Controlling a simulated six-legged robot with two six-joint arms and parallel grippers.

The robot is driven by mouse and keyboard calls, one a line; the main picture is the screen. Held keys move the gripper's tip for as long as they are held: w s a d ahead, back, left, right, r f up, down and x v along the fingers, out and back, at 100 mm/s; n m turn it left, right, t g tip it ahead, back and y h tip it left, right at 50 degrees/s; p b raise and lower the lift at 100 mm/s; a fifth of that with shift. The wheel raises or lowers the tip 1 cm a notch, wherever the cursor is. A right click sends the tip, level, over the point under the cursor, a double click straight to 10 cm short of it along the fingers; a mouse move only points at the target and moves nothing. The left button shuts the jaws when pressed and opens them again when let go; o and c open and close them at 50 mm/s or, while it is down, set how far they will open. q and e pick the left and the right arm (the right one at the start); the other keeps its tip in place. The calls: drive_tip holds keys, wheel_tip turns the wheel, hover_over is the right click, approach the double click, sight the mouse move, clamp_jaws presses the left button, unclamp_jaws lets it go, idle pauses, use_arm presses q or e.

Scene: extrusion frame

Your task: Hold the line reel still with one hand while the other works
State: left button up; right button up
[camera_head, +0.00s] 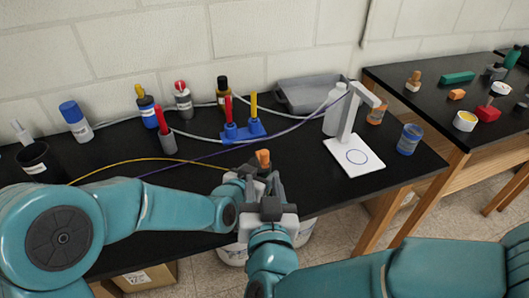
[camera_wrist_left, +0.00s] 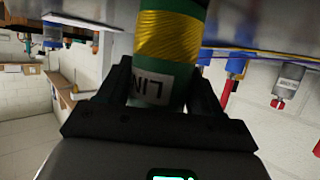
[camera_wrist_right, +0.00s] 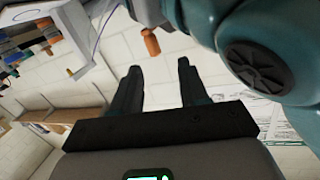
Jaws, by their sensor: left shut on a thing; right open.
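The line reel (camera_wrist_left: 168,35), a green cylinder wound with yellow line and bearing a partly readable white label, fills the gap between my left gripper's fingers (camera_wrist_left: 162,82) in the left wrist view. My left gripper is shut on it. In the head view my left gripper (camera_head: 240,180) is near the table's front edge, and the reel is mostly hidden by the grippers. My right gripper (camera_head: 268,182) is close beside it, pointing away from me. In the right wrist view my right gripper (camera_wrist_right: 157,68) is open, with nothing between its fingers.
A small orange piece (camera_head: 263,157) shows just beyond the grippers. A yellow line (camera_head: 130,163) runs left across the black table (camera_head: 210,165). A blue holder (camera_head: 243,132) with red and yellow tools, several bottles and a white stand (camera_head: 352,158) are behind. A second table (camera_head: 450,108) stands right.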

sight(265, 156)
drive_tip(key=shift+n+t, duration=0.5)
drive_tip(key=shift+n, duration=0.3)
drive_tip(key=w, duration=1)
drive_tip(key=shift+d+f, duration=0.1)
drive_tip(key=shift+d, duration=0.2)
drive_tip(key=shift+s, duration=0.1)
clamp_jaws()
